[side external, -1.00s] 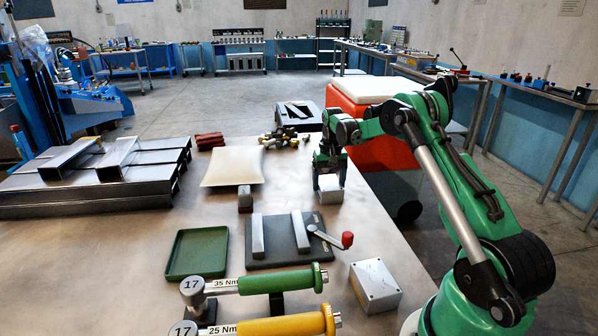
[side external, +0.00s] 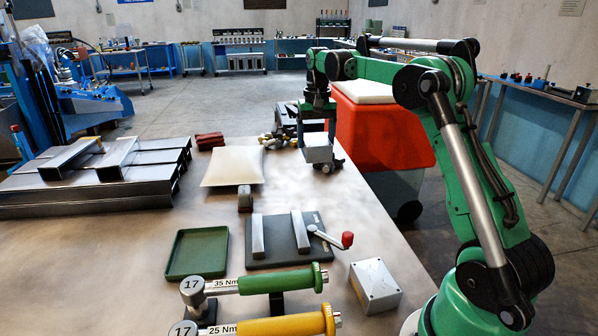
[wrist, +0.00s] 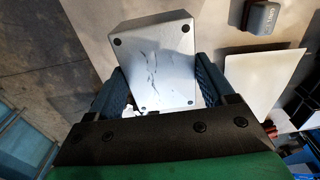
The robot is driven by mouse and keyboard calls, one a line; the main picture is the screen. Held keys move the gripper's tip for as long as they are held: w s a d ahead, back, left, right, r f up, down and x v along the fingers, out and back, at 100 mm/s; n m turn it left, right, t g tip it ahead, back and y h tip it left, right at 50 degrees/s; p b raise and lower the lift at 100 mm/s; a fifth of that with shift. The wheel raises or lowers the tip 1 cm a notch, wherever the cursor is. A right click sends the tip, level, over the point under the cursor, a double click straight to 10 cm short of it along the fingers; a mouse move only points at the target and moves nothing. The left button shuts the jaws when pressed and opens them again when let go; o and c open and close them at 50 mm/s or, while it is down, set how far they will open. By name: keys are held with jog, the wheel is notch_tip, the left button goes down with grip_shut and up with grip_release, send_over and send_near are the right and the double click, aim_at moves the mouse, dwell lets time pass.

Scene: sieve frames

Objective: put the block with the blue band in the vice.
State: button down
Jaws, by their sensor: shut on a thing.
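My gripper (side external: 317,143) is shut on a pale grey box (side external: 319,154), held above the far right part of the table. In the wrist view the box (wrist: 155,62) sits between the two fingers (wrist: 160,88), with dark screws at its corners; no blue band shows on its visible faces. The vice (side external: 285,240) stands on the table nearer the camera: a dark base, two parallel pale jaws with a gap, and a crank with a red knob. A small grey block (side external: 245,199) lies behind the vice; it appears dark with lettering in the wrist view (wrist: 262,17). No blue band is discernible on it.
A second grey box (side external: 375,285) stands right of the vice. A green tray (side external: 170,272) is to its left, and two torque wrenches (side external: 270,283) lie in front. A pale sheet (side external: 233,167), steel frames (side external: 60,190) and an orange bin (side external: 385,135) are farther back.

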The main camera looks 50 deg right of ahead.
jog(key=s+a+r, duration=0.1)
jog(key=a+r, duration=0.3)
jog(key=a, duration=0.4)
jog(key=s+a+r, duration=0.1)
jog(key=a+r, duration=0.3)
jog(key=a, duration=0.4)
notch_tip(320, 180, down, 20)
jog(key=shift+w+d+r, duration=0.1)
jog(key=shift+d+r, duration=0.05)
jog(key=shift+r, duration=0.05)
jog(key=shift+f, duration=0.15)
grip_release()
notch_tip(320, 180, up, 11)
jog(key=s+a+n+t, duration=0.7)
jog(key=s+n, duration=0.1)
jog(key=s, duration=0.1)
jog(key=shift+s+f+n, duration=0.2)
jog(key=shift+s+n, duration=0.1)
jog(key=shift+n, duration=0.1)
